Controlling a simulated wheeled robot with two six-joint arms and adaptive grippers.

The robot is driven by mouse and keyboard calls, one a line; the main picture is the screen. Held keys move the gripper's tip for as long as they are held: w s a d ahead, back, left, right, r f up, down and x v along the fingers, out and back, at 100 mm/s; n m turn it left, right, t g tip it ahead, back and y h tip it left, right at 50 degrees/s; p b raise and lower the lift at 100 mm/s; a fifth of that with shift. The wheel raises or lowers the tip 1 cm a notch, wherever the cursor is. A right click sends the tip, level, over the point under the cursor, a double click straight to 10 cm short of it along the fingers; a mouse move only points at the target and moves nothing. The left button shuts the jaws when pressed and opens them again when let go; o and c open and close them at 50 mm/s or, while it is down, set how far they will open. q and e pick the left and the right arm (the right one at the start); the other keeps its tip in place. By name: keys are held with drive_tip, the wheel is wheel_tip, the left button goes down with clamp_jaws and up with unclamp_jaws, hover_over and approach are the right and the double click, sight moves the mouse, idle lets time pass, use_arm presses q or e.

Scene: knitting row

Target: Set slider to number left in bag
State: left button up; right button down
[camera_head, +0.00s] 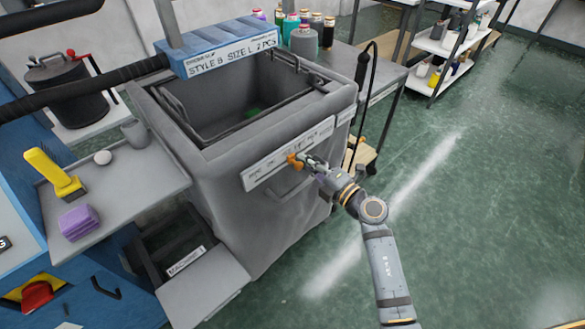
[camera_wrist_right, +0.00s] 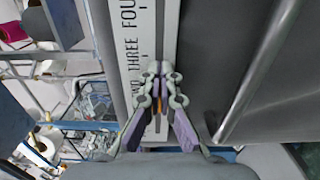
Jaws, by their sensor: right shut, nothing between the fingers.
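The grey bag (camera_head: 225,190) hangs open-topped in the middle of the head view. A small green thing (camera_head: 254,111) shows on its dark inside; its number cannot be told. A white number strip (camera_head: 262,174) is on its front; the right wrist view shows TWO, THREE and part of FOUR on the strip (camera_wrist_right: 135,55). The orange slider (camera_head: 293,159) sits on the strip; its exact number cannot be read. My right gripper (camera_head: 304,161) is shut and empty, right at the slider. In the right wrist view its fingertips (camera_wrist_right: 158,75) meet over the strip and largely hide the slider.
A blue sign (camera_head: 220,55) reads STYLE B SIZE L 2 PCS above the bag. A grey shelf (camera_head: 125,185) on the left holds a yellow tool (camera_head: 52,172) and a purple block (camera_head: 79,222). Several thread cones stand behind. The green floor on the right is clear.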

drive_tip(key=shift+s+a, duration=0.2)
drive_tip(key=shift+a, duration=0.1)
drive_tip(key=shift+w+d+p, duration=0.3)
drive_tip(key=shift+w+d, duration=0.1)
drive_tip(key=shift+d, duration=0.15)
drive_tip(key=v, duration=0.8)
